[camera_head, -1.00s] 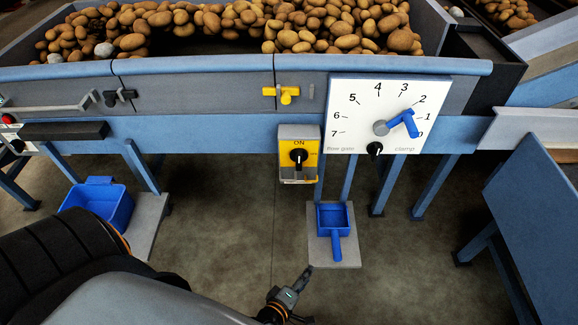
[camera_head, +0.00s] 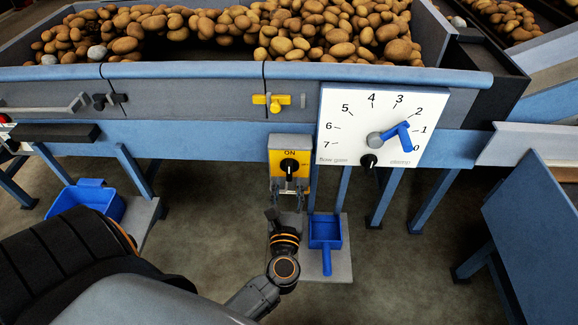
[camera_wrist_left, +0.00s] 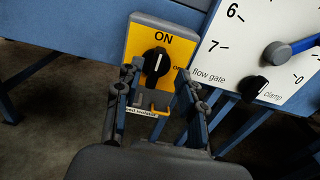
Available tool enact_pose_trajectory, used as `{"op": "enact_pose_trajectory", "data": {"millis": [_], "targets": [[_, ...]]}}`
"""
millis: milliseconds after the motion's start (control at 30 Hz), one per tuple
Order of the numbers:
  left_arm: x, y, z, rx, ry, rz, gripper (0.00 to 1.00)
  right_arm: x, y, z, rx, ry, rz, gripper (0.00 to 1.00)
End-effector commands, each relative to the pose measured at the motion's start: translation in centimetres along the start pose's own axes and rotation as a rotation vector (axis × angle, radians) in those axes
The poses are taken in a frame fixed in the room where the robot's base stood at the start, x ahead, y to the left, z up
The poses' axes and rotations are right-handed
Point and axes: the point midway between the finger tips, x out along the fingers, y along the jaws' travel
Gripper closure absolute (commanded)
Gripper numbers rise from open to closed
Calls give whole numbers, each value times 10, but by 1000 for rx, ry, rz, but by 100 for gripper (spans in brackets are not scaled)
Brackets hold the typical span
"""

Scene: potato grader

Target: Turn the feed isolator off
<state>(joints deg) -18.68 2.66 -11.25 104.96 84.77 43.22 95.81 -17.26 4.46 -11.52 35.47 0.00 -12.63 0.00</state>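The feed isolator (camera_head: 279,160) is a yellow-faced box with a black rotary knob (camera_head: 289,166) under the word ON. The knob's white mark is upright, in line with ON. In the left wrist view the knob (camera_wrist_left: 157,62) stands just beyond the fingers, and OFF at its right is partly legible. My left gripper (camera_head: 287,196) is just below and in front of the box in the head view. Its fingers are apart in the left wrist view (camera_wrist_left: 155,80), one on each side of the knob's lower part, with nothing between them. I cannot see contact. My right gripper is out of view.
A white flow gate dial (camera_head: 350,110) with a blue lever and a black clamp knob (camera_head: 368,161) is close at the right. A yellow handle (camera_head: 272,103) is above. A blue scoop (camera_head: 325,232) lies on a grey stand below. Potatoes fill the hopper above.

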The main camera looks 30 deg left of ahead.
Motion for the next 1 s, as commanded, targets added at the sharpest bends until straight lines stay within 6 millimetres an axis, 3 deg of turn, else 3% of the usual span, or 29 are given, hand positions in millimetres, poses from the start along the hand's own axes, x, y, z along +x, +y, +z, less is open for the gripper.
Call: {"op": "enact_pose_trajectory", "data": {"millis": [100, 300, 733, 933, 1000], "targets": [[26, 0, 3, 3, -4, 0, 60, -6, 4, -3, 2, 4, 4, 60], [54, 0, 1, 4, -1, -1, 60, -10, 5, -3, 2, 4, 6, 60], [63, 0, 0, 3, 0, 0, 60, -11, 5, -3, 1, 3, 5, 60], [63, 0, 0, 3, 0, 0, 99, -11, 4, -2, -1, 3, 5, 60], [63, 0, 0, 3, 0, 0, 100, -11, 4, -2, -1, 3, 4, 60]]}}
